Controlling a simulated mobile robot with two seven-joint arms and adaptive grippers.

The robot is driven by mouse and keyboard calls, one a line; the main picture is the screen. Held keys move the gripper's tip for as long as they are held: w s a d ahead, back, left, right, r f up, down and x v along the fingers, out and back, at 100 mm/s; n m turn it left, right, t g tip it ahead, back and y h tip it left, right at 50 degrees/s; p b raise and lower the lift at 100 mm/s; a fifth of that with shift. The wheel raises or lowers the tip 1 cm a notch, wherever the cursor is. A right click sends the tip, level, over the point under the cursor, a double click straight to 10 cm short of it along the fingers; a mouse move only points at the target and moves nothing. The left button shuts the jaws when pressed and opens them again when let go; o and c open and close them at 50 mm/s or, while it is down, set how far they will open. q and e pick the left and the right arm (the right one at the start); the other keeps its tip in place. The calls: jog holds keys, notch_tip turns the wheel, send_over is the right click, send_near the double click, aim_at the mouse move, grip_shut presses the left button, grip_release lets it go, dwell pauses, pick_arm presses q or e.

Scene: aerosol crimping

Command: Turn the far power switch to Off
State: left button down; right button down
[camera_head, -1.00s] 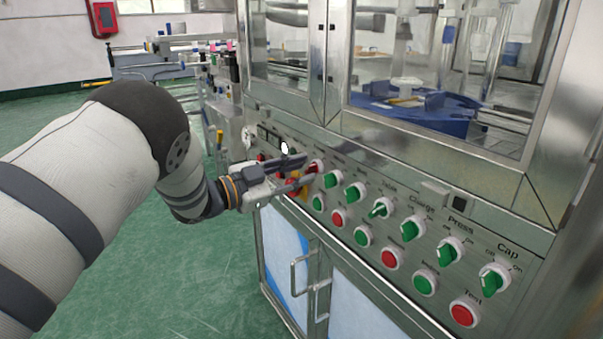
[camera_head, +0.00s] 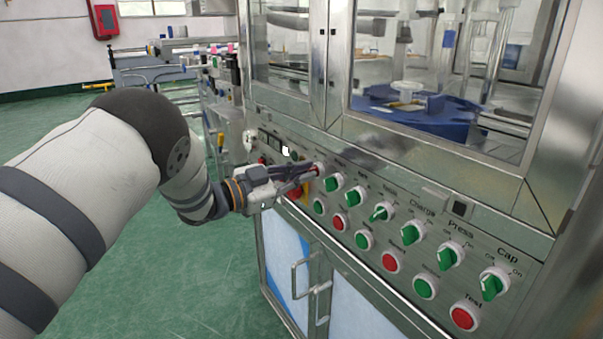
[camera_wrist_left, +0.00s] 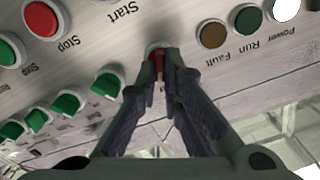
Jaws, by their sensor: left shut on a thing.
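The far power switch is a red knob (camera_wrist_left: 157,64) on the steel control panel. In the left wrist view it sits between the two fingertips of my left gripper (camera_wrist_left: 160,75). The fingers are shut on it and hide most of it, so its exact angle is unclear. In the head view the left gripper (camera_head: 305,176) reaches the far part of the panel, and only a little of the red knob (camera_head: 318,169) shows past the fingertips. My right gripper is in neither view.
A row of green switches (camera_head: 380,212) runs along the panel, with red and green push buttons (camera_head: 390,261) below. Small lamps (camera_wrist_left: 247,19) sit beside the gripper in the wrist view. Cabinet door handles (camera_head: 300,275) stick out below. Glass doors stand above.

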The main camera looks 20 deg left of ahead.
pick_arm(q)
jog(key=shift+w+a+f+n+p, duration=0.1)
jog(key=shift+n+p, duration=0.4)
jog(key=shift+n, duration=2.2)
jog(key=shift+a+n+p, duration=0.1)
jog(key=shift+n+p, duration=0.35)
jog(key=shift+n, duration=2.25)
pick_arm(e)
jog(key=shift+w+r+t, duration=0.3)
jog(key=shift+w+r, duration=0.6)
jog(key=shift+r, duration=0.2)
pick_arm(q)
jog(key=c, duration=1.7)
grip_release()
